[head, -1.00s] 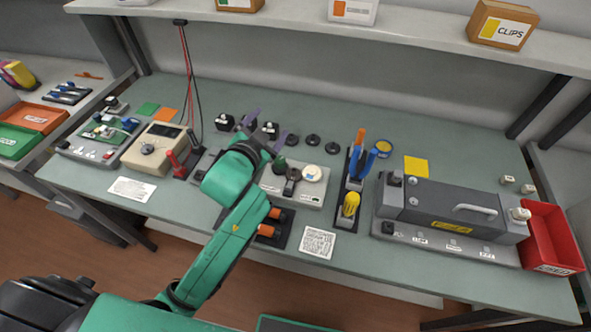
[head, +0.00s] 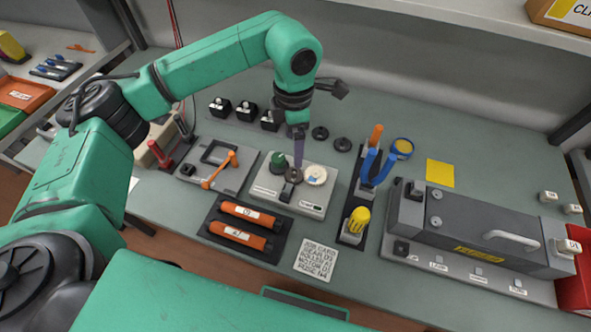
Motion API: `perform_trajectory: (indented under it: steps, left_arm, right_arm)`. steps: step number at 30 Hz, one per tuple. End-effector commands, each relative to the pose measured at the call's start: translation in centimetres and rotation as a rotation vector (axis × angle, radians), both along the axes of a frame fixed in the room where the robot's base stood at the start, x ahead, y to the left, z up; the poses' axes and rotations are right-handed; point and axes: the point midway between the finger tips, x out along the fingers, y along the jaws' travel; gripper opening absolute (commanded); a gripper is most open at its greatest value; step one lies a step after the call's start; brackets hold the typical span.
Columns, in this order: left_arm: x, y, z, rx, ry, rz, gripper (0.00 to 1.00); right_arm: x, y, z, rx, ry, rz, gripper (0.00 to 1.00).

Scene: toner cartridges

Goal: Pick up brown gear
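A small dark brownish gear (head: 293,175) sits on the light grey gear block (head: 288,200). A green gear (head: 278,161) is to its left and a cream gear (head: 316,174) to its right on the same block. My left gripper (head: 298,165) points straight down, its purple finger tips at the brown gear's upper edge in the picture. The fingers overlap in this view, so I cannot tell whether they are open or touching the gear. My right gripper is not in view.
Orange rollers (head: 247,214) lie in a black tray in front of the block. A tool holder with blue-handled pliers (head: 368,165) and a yellow-handled tool (head: 358,220) stands to the right. A large grey machine (head: 470,225) is farther right. Black blocks (head: 245,110) stand behind.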

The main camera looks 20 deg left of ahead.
Motion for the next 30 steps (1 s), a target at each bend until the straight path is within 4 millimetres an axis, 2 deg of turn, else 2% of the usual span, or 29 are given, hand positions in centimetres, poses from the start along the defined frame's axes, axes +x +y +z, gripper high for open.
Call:
perform_trajectory:
  steps: [1,6,11,13,15,18,23,24,26,30]
  left_arm:
    - [-0.2,0.1,-0.8,0.001,0.006,0.000,0.91]
    - [-0.1,-0.1,-4.5,-0.004,0.003,0.000,0.91]
    - [-0.2,-0.4,-6.5,-0.004,0.005,-0.002,0.91]
    - [-0.2,-0.6,-7.8,-0.004,0.006,-0.003,0.91]
    - [-0.1,-0.6,-9.4,-0.004,0.003,-0.001,0.91]
    - [-0.1,-0.6,-10.5,-0.005,0.002,-0.002,0.91]
    - [0.0,-0.6,-10.8,-0.005,-0.001,-0.002,0.91]
    - [0.0,-0.6,-10.8,-0.005,-0.001,-0.002,0.83]
    - [0.0,-0.6,-10.7,-0.005,-0.001,-0.002,0.60]
    - [0.0,-0.6,-10.7,-0.005,-0.001,-0.002,0.07]
  right_arm:
    - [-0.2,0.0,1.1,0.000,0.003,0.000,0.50]
    - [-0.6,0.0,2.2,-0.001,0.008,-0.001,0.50]
    - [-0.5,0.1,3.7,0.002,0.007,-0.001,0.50]
    - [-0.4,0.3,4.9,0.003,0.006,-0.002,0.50]
    - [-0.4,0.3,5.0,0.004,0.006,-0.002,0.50]
    - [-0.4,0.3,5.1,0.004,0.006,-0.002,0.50]
    - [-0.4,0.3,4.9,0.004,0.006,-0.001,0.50]
    - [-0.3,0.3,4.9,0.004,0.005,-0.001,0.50]
    - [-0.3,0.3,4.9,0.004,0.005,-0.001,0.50]
    - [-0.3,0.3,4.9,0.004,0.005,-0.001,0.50]
